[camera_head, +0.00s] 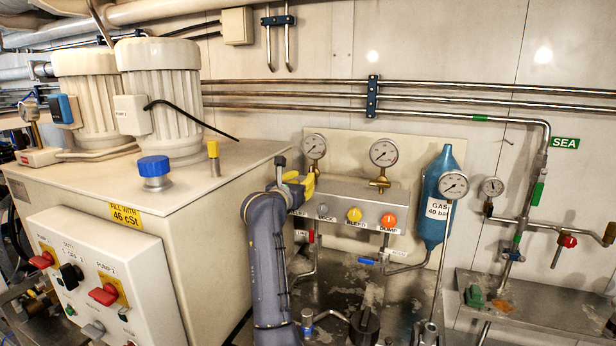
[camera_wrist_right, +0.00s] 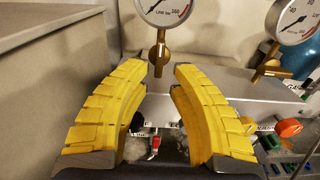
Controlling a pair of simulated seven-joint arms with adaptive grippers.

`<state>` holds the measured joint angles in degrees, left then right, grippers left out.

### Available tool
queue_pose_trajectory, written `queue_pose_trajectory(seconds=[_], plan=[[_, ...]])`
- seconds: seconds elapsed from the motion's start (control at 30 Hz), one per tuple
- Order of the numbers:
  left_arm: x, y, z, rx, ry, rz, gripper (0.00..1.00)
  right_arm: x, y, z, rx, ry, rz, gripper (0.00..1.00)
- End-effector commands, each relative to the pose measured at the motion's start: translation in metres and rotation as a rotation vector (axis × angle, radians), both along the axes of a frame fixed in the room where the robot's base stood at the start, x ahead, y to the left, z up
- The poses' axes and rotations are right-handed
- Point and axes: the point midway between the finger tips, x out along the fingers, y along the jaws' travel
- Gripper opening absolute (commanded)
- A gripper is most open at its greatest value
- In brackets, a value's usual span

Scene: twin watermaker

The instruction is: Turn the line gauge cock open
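The line gauge (camera_head: 316,146) is a round white dial on the back panel, marked "LINE" in the right wrist view (camera_wrist_right: 165,8). Its brass cock (camera_wrist_right: 159,54) hangs below the dial, with a narrow brass piece pointing down. My right gripper (camera_head: 301,180) is at the left end of the grey manifold box, just below the gauge. In the wrist view its yellow fingers (camera_wrist_right: 159,72) are spread wide with nothing between them; the cock is beyond the fingertips, near the middle of the gap. My left gripper is out of view.
A second gauge (camera_head: 384,152) on a brass fitting stands to the right. The manifold (camera_head: 345,190) carries grey, yellow and orange knobs. A small red handle (camera_head: 311,236) is below it. A blue gas bottle (camera_head: 436,200) stands right; the cream tank (camera_head: 215,200) is close on the left.

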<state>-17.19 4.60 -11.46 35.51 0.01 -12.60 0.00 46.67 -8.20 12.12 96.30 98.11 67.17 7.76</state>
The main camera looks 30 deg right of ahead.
Motion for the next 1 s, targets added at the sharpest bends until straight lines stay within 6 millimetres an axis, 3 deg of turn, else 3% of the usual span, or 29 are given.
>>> queue_pose_trajectory(seconds=[0.2, 0.4, 1.0], plan=[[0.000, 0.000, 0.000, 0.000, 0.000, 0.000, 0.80, -0.016, 0.023, 0.000, 0.001, -0.001, 0.001, 0.22], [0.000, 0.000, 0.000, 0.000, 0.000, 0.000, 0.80, -0.023, 0.031, -0.001, 0.000, 0.001, -0.001, 0.22], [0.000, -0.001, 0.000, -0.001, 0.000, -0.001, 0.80, -0.028, 0.027, -0.001, -0.003, -0.001, -0.013, 0.22]])
